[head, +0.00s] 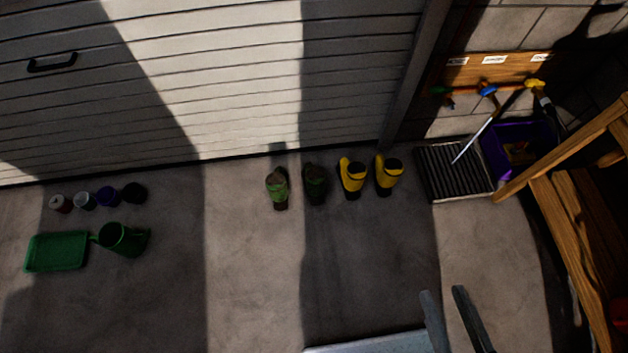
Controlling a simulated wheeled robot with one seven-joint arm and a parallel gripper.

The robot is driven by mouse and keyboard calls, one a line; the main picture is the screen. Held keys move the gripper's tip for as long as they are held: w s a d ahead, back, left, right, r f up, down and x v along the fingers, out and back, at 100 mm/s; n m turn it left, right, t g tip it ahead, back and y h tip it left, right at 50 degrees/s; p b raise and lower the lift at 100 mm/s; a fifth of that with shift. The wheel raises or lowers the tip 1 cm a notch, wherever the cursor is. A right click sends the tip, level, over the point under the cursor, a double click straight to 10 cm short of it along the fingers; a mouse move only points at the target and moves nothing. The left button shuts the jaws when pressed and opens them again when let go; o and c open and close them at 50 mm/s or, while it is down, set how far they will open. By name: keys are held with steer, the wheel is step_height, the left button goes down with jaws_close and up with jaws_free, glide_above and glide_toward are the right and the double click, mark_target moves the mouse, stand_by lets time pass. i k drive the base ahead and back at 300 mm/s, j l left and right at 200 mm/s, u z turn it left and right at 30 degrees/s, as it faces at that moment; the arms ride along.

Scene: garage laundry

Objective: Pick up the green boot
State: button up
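A green boot (277,189) stands on the concrete floor in a strip of sunlight, close to the garage door. A second green boot (314,185), darker in shadow, stands just to its right. My gripper (444,292) shows at the bottom of the head view, right of centre. Its two grey fingers are apart with nothing seen between them. It is well below and to the right of the green boots in the picture, not touching them.
Two yellow boots (367,176) stand right of the green ones. A ridged mat (454,172), purple bin (496,159) and wooden bench (567,215) are at right. A green tray (55,252), green watering can (121,239) and several small pots are at left. The middle floor is clear.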

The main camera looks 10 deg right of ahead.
mark_target(314, 178)
steer(key=z, duration=0.9)
steer(key=i+j+u, duration=0.1)
steer(key=u, duration=0.25)
steer(key=i+j+u, duration=0.15)
steer(key=j+u, duration=0.2)
steer(key=i+j+u, duration=0.15)
steer(key=u, duration=0.2)
steer(key=i+j+u, duration=0.1)
steer(key=i+j, duration=0.15)
steer(key=i, duration=0.15)
steer(key=i+j+u, duration=0.1)
steer(key=i+j, duration=0.15)
steer(key=i+j+u, duration=0.1)
steer(key=i, duration=0.4)
steer(key=j, duration=0.1)
